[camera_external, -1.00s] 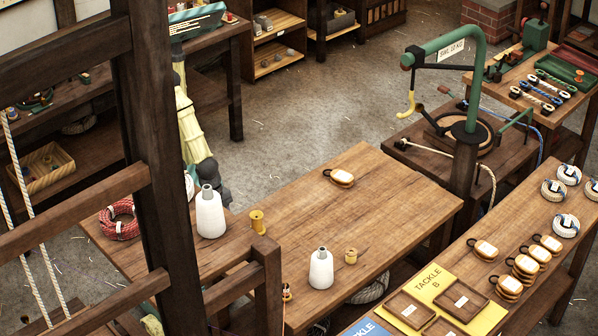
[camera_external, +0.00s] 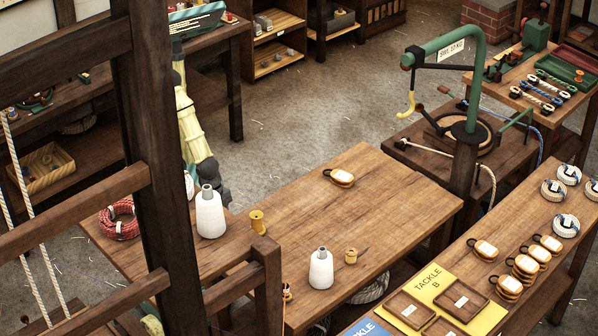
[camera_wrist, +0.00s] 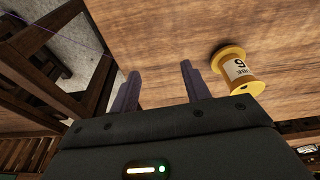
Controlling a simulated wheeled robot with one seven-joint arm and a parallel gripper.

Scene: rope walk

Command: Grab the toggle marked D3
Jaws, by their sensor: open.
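I cannot make out a toggle marked D3 in either view; no such marking is readable. My gripper (camera_wrist: 160,70) is open in the wrist view, its two dark fingers apart with bare wooden tabletop between and beyond them. A yellow spool (camera_wrist: 238,70) with a white label lies just right of the fingers, apart from them. In the external view my arm comes down behind the dark post, and its dark end is beside the left white cone (camera_external: 210,214); the fingers cannot be made out there.
The worktable (camera_external: 370,215) also bears a second white cone (camera_external: 321,270), yellow spools (camera_external: 257,222) and a tan block with a dark loop (camera_external: 340,177). A red rope coil (camera_external: 119,220) lies left. The right table holds a yellow board (camera_external: 428,281). The table's middle is clear.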

